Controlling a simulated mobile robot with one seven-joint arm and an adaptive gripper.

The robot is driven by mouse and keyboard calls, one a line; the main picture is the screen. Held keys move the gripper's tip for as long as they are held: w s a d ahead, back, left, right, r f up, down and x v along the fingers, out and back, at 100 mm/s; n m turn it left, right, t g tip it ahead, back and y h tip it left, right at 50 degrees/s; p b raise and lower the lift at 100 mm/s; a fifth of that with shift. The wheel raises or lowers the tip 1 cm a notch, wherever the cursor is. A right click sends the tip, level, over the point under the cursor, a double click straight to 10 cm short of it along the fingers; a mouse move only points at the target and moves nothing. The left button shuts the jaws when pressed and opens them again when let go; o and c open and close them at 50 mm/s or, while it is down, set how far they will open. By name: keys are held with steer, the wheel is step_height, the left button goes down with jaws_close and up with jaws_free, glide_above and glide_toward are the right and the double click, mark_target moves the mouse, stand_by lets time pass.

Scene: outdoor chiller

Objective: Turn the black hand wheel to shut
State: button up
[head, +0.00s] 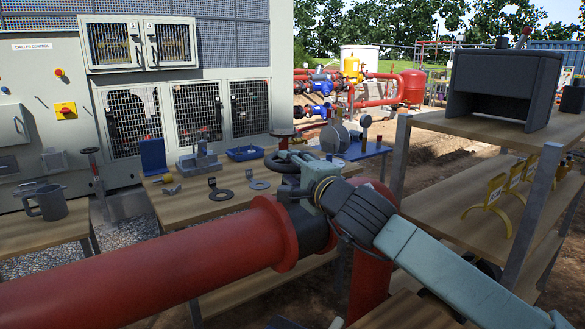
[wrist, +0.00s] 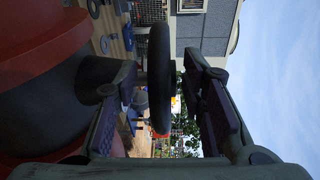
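The black hand wheel (head: 276,164) sits on top of the valve on the large red pipe, near the middle of the head view. My gripper (head: 316,184) reaches it from the right and hides part of the wheel and valve. In the wrist view the wheel (wrist: 160,70) shows edge-on as a thick dark rim between the two fingers of my gripper (wrist: 161,88). The fingers are apart, with a visible gap on each side of the rim. Whether a finger touches the wheel deeper in is too dark to tell.
The red pipe (head: 150,270) crosses the foreground. Behind it a wooden bench (head: 185,208) holds brackets, rings and a blue tray (head: 244,153). A shelf unit (head: 440,123) with a dark box stands at right. A grey mug (head: 48,203) stands at left, before the chiller cabinet.

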steer(key=shift+c, duration=0.2)
steer(key=shift+f, duration=0.1)
jaws_close()
